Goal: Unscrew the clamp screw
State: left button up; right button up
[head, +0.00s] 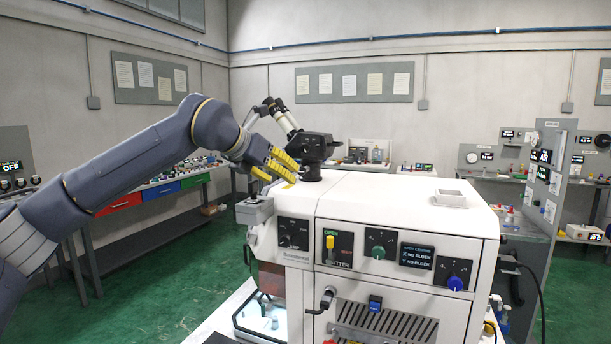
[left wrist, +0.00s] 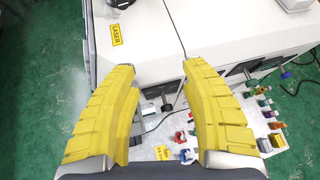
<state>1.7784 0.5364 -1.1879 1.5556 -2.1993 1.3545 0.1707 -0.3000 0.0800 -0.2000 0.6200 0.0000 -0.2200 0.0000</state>
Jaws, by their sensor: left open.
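My left gripper (head: 284,170) is open and empty in the head view, above the left part of the white machine's top (head: 385,205). Its yellow fingers point to the right, close to the black head unit (head: 315,148) on the machine. The left wrist view shows both fingers spread wide (left wrist: 158,80), with the machine's top edge and front between them. I cannot clearly make out the clamp screw. A small dark and silver fitting (left wrist: 121,4) is cut off at the top of that view, beside a yellow LASER label (left wrist: 117,34). My right gripper is not in view.
A grey bracket (head: 254,210) sticks out at the machine's left front corner. Knobs, a yellow-handled switch (head: 330,246) and a black display (head: 416,256) line the front. A small white tray (head: 451,198) stands on the top right. The top's middle is clear.

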pick_arm(q)
jog(key=s+d+r+m+g+h, duration=0.2)
jog(key=s+d+g, duration=0.4)
jog(key=s, duration=0.7)
jog(key=shift+s+d+r+g+h, duration=0.15)
jog(key=shift+s+d+g+h, duration=0.1)
jog(key=shift+g+h, duration=0.55)
